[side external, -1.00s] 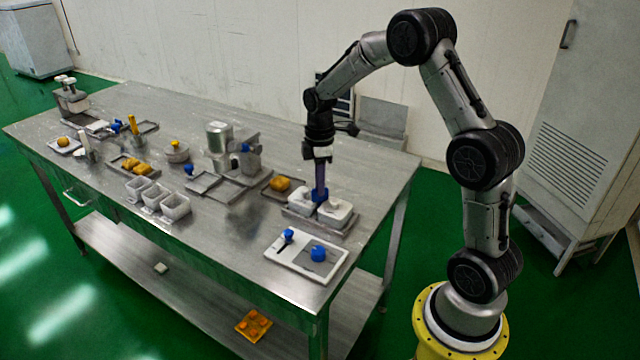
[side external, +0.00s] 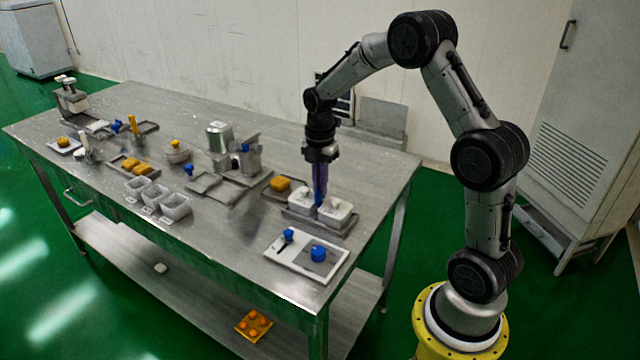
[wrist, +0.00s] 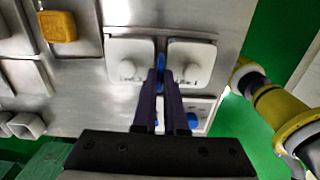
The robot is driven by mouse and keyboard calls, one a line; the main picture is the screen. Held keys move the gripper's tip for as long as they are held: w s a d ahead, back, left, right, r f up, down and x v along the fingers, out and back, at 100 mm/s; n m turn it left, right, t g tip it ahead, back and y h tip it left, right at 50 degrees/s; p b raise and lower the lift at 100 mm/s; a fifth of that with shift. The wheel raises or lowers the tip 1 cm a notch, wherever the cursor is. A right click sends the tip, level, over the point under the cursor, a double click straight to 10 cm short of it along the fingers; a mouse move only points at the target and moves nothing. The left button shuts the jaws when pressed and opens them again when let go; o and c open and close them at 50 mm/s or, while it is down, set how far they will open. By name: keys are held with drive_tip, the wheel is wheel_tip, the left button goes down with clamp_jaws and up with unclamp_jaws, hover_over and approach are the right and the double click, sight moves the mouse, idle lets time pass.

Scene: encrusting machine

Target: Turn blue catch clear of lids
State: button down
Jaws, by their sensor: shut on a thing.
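Two white lids (wrist: 129,67) with round knobs sit side by side on a grey tray (side external: 325,226), near the table's right end. The right lid (side external: 338,210) also shows in the wrist view (wrist: 192,65). The blue catch (wrist: 161,66) stands between the lids, and in the wrist view its bar lies along the gap between them. My gripper (side external: 319,203) points straight down over the lids. Its purple fingers (wrist: 161,78) are shut on the blue catch, hiding part of it.
A white board (side external: 305,258) with two blue knobs lies in front of the tray. A tray with a yellow block (side external: 280,184) is to the left. A steel machine (side external: 222,150), white cups (side external: 158,197) and small trays stand farther left.

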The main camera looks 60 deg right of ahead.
drive_tip(key=shift+n, duration=0.3)
drive_tip(key=c, duration=1)
unclamp_jaws()
drive_tip(key=shift+o, duration=0.2)
wheel_tip(320, 180, up, 14)
